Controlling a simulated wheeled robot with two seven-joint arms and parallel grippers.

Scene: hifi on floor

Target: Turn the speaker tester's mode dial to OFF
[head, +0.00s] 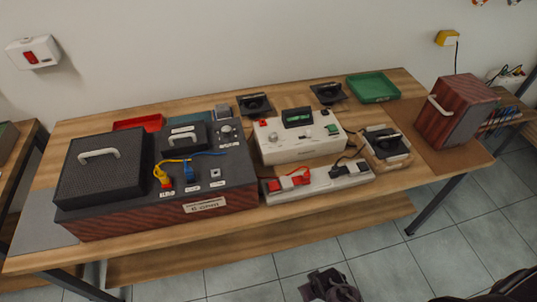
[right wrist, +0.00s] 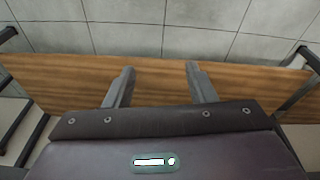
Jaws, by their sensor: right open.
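A cream box with a green display, which looks like the speaker tester (head: 297,146), stands mid-table. My right gripper (head: 328,282) is low in front of the table, well apart from the tester. In the right wrist view its two fingers (right wrist: 159,70) are spread with nothing between them, over the floor and a wooden edge. My left gripper is not in view.
A dark red speaker unit (head: 150,222) with a black top fills the table's left. A white strip (head: 318,187) with red and black clips lies before the tester. A small meter (head: 386,143), green tray (head: 373,88) and wooden speaker box (head: 458,110) stand at right.

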